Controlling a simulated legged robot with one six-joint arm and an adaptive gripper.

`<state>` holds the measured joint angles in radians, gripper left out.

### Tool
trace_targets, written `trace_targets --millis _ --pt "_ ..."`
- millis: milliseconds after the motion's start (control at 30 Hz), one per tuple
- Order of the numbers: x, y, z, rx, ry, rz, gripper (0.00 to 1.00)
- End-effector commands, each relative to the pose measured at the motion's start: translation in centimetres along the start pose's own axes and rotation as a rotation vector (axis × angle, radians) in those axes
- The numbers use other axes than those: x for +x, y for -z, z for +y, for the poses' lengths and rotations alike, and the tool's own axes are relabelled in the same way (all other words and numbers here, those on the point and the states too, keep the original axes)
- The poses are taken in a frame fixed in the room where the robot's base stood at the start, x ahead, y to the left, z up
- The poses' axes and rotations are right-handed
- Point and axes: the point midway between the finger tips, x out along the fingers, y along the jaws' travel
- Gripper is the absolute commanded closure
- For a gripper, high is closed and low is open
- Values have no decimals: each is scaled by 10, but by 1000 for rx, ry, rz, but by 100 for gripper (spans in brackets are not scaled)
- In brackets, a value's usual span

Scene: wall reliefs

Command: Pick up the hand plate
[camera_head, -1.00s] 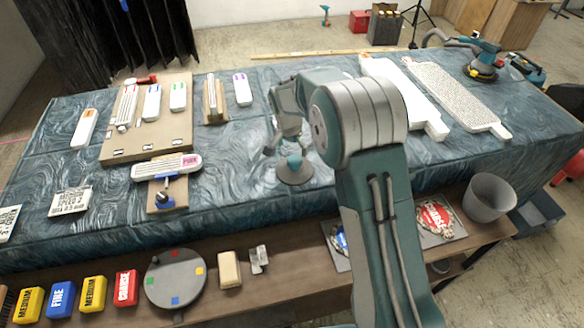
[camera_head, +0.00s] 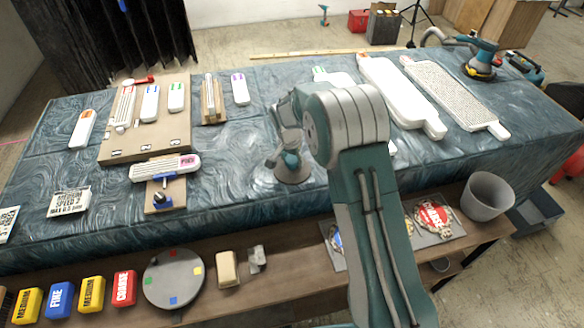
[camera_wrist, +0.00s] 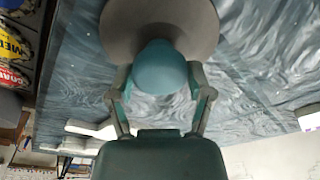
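The hand plate (camera_head: 292,171) is a grey round, cone-like disc with a teal knob on top. It rests on the blue patterned tabletop near the front edge, at the picture's middle. In the wrist view, the hand plate (camera_wrist: 207,22) fills the top middle, with its knob towards me. My gripper (camera_head: 284,160) is down at the knob. In the wrist view, my gripper (camera_wrist: 159,78) has one finger on each side of the knob. The fingers look open, with the tips very close to the knob; contact cannot be told.
Left of the plate stand a pink-labelled float (camera_head: 165,168) on a wooden stand and a board (camera_head: 120,150) with several tools. Long white floats (camera_head: 400,95) lie right of it. A lower shelf (camera_head: 225,296) in front holds coloured blocks and a round grey disc (camera_head: 174,278).

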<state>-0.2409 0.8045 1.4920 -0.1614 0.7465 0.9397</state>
Motion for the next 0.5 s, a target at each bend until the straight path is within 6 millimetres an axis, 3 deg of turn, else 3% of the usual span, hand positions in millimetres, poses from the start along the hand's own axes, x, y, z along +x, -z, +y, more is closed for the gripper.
trace_targets --millis 333,500 --pt "2 -1 0 0 -3 -2 87" --pt "-12 1 0 0 -2 -1 87"
